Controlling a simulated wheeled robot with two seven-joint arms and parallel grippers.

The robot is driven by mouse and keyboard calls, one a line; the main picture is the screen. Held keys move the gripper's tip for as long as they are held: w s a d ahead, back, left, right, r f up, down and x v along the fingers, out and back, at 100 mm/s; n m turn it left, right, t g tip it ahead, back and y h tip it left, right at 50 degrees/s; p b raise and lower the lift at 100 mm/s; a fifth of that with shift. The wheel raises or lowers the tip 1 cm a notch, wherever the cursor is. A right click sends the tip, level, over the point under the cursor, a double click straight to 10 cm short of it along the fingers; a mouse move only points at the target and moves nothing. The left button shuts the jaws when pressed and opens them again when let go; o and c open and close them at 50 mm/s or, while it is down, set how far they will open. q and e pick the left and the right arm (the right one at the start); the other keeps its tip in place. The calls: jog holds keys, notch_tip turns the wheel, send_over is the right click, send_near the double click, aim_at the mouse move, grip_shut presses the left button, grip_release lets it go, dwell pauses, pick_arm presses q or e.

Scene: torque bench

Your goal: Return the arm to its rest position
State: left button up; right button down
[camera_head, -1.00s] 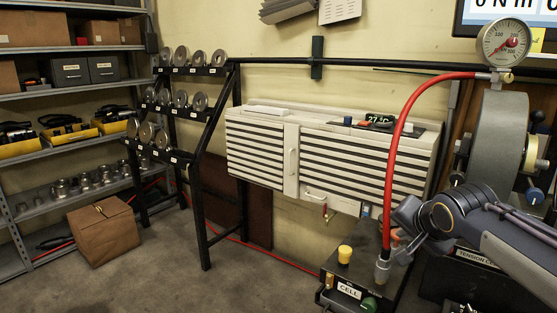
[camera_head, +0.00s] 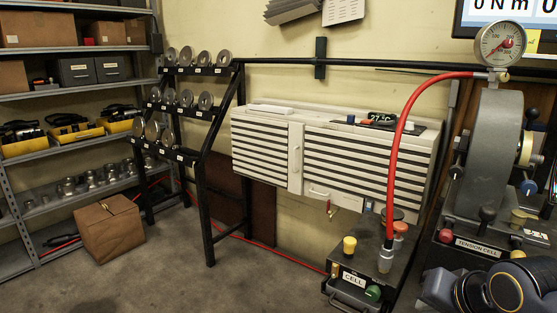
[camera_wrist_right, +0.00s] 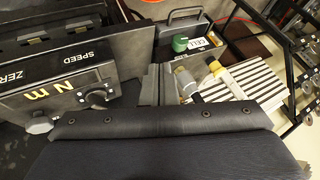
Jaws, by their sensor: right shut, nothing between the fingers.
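My right arm (camera_head: 490,290) shows at the bottom right corner of the head view, low in front of the tension cell stand; its fingers cannot be made out there. In the right wrist view my right gripper (camera_wrist_right: 159,84) is shut, its grey fingers together with nothing between them. Beyond the fingers lies the small cell box with its green knob (camera_wrist_right: 180,44), apart from the gripper as far as I can tell. My left gripper is in neither view.
The cell box (camera_head: 350,294) with a yellow knob (camera_head: 349,245) and red hose (camera_head: 395,165) stands left of my arm. The tension cell (camera_head: 480,243) and gauge (camera_head: 500,42) are at the right. A cardboard box (camera_head: 109,229) sits on the floor; the middle floor is clear.

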jog(key=s+a+f+n+g+y, duration=0.1)
jog(key=s+a+f+n, duration=0.15)
jog(key=s+f, duration=0.4)
jog(key=s+a+f+n+g+y, duration=0.1)
jog(key=s+a+f+n, duration=0.15)
jog(key=s, duration=0.65)
notch_tip(320, 180, up, 16)
jog(key=p, duration=1.7)
jog(key=shift+a+r+m, duration=0.15)
jog(key=shift+a+m, duration=0.15)
jog(key=shift+a, duration=0.05)
jog(key=shift+s, duration=0.1)
